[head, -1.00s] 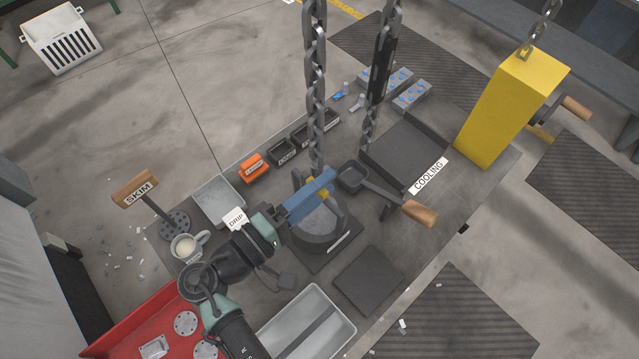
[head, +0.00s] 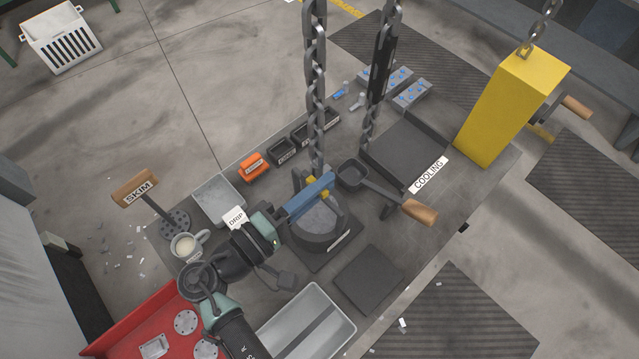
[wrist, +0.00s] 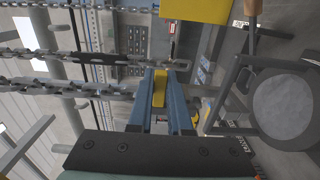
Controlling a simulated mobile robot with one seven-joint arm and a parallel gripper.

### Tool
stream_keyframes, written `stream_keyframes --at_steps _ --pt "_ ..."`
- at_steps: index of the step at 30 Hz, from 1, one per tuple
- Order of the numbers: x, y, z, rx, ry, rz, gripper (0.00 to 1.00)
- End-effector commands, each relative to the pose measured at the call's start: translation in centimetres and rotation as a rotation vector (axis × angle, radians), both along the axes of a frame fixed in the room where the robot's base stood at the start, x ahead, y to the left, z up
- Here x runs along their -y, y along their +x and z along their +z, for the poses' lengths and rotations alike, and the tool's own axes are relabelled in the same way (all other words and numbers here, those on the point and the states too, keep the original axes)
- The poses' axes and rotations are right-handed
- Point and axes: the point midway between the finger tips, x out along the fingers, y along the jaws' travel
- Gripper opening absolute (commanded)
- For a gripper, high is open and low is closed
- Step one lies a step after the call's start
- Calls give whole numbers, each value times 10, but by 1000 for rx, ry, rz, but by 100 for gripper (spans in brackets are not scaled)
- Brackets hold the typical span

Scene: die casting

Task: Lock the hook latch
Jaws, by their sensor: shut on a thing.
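My gripper (head: 310,198), with its long blue fingers, reaches over the dark round pot (head: 320,222) under the hanging chain (head: 316,85). A small yellow piece (head: 325,194), which looks like the hook latch, shows at the fingers near their tips. In the wrist view the yellow latch (wrist: 159,88) lies between the two blue fingers, which are shut on it. The hook itself is mostly hidden behind the fingers, so I cannot tell whether the latch is closed.
A small ladle with a wooden handle (head: 420,211) lies right of the pot. A second chain (head: 380,75) hangs close by. A yellow block (head: 509,108) hangs at right. A grey bin (head: 308,325) and flat dark plate (head: 368,279) are in front.

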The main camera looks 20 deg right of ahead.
Motion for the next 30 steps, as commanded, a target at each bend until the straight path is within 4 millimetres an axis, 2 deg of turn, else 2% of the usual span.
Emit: stream_keyframes --at_steps 23,30 --pt "0 0 0 1 -1 1 0" --pt "0 0 -25 1 0 0 0"
